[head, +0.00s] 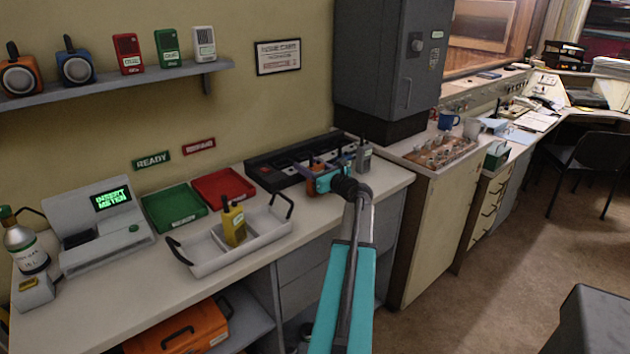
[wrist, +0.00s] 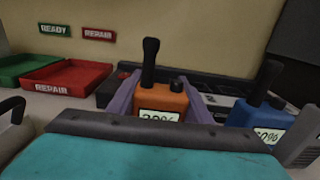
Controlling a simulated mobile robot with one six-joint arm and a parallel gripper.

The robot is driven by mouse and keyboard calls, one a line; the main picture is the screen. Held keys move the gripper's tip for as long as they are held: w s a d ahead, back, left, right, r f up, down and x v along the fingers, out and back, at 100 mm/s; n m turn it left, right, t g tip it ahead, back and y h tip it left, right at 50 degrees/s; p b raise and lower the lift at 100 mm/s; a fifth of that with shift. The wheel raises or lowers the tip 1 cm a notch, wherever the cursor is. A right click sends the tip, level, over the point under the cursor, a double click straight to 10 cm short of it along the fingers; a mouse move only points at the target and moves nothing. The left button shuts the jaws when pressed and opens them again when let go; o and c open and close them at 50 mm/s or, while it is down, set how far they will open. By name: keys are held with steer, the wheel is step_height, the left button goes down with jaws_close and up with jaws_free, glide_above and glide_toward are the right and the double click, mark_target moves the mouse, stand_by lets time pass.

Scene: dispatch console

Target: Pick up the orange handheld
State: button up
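The orange handheld (wrist: 163,101) stands upright in the wrist view, with a black antenna, a knob and a "20%" label partly cut off at the bottom. My gripper (wrist: 163,85) has a purple finger along each side of it. I cannot tell whether the fingers press on it or leave a small gap. In the head view my gripper (head: 322,166) is over the dark charging rack (head: 262,172), and only a bit of the orange handheld (head: 317,184) shows behind my arm.
A blue handheld (wrist: 258,112) stands close on the right, with a grey handheld (head: 363,157) beyond. A white tray (head: 205,268) holds a yellow handheld (head: 234,224). Green (head: 173,208) and red (head: 222,187) trays lie left of the rack. A grey cabinet (head: 390,70) rises behind.

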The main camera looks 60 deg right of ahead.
steer(key=shift+c, duration=1.3)
steer(key=shift+r, duration=0.1)
steer(key=s+a+r+b, duration=0.1)
steer(key=s+a+r, duration=0.1)
steer(key=s+a, duration=0.2)
steer(key=s+a+r+b, duration=0.1)
steer(key=s+a, duration=0.3)
steer(key=s, duration=0.5)
steer(key=shift+s+r, duration=0.4)
steer(key=shift+r, duration=0.5)
